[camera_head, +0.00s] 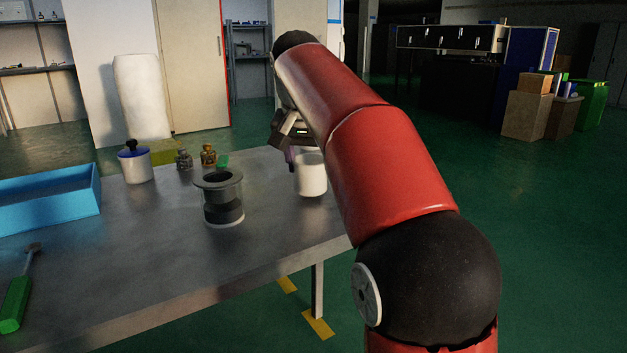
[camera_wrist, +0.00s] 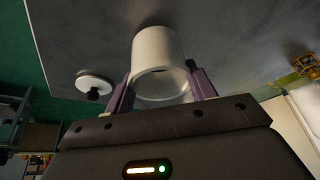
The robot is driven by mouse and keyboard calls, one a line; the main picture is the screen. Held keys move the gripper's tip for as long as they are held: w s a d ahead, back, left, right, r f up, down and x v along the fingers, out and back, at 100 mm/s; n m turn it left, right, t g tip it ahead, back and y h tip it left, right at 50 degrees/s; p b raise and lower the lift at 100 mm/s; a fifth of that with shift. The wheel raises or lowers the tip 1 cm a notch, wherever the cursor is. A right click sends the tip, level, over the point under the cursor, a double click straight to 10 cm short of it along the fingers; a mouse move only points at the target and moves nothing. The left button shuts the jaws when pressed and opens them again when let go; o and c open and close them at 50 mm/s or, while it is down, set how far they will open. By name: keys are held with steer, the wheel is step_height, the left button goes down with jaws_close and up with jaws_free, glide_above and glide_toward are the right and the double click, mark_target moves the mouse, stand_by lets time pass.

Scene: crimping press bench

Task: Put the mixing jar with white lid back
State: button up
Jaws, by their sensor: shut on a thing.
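My gripper (camera_head: 292,157) is shut on a white cylindrical jar (camera_head: 311,176) near the right end of the bench. In the wrist view, the purple fingers of my gripper (camera_wrist: 160,88) hold the jar (camera_wrist: 156,48) from both sides. Its round mouth faces the camera and no lid shows on it. A white round lid with a black knob (camera_wrist: 94,82) shows beside the jar in the wrist view, apart from it. I cannot make out this lid in the head view. Whether the jar touches the bench is unclear.
On the bench (camera_head: 150,270) stand a dark-topped cylinder (camera_head: 222,197), a white pot with a blue-rimmed lid (camera_head: 134,163) and small bottles (camera_head: 208,155). A blue tray (camera_head: 45,200) and a green-handled tool (camera_head: 18,295) lie left. Bare bench lies in front.

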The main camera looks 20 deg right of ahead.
steer(key=shift+f, duration=0.65)
steer(key=shift+r, duration=0.15)
steer(key=o, duration=1.1)
steer(key=p+v, duration=0.4)
steer(key=v, duration=0.8)
steer(key=shift+s, duration=0.1)
